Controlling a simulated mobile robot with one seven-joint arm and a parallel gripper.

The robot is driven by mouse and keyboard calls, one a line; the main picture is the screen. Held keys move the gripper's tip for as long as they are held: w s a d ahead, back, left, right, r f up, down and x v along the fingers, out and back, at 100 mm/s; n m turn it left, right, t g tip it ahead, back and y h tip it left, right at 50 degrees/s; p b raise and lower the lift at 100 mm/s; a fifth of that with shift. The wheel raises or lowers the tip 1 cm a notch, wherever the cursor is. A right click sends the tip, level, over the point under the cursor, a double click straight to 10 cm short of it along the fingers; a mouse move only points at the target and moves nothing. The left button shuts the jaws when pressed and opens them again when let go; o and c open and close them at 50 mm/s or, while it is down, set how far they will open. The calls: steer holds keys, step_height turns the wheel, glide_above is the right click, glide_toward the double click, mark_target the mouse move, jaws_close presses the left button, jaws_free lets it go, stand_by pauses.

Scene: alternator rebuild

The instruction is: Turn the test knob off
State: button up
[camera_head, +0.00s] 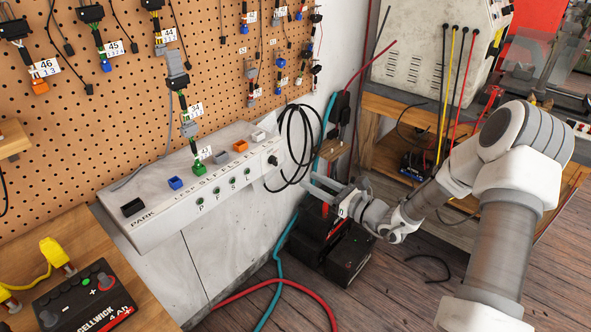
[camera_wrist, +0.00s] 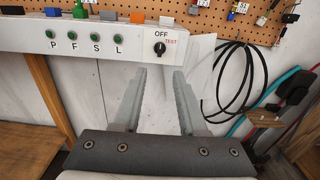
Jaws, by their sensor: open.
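The test knob (camera_wrist: 160,48) is a small round black knob on the front of the white test panel (camera_wrist: 28,40), at its right end. In the wrist view the word OFF is printed above it and TEST in red to its upper right. Its pointer direction is too small to tell for sure. In the head view the knob (camera_head: 273,160) sits at the panel's right end. My gripper (camera_wrist: 158,72) is open and empty, fingers pointing toward the panel, below and short of the knob. In the head view my gripper (camera_head: 318,187) is to the right of the panel, apart from it.
A coiled black cable (camera_wrist: 236,85) hangs on the wall to the right of the knob. Black and red batteries (camera_head: 318,228) stand on the floor beneath my gripper. A wooden bench (camera_head: 60,235) is at the left.

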steer(key=v, duration=0.5)
steer(key=shift+d, duration=0.1)
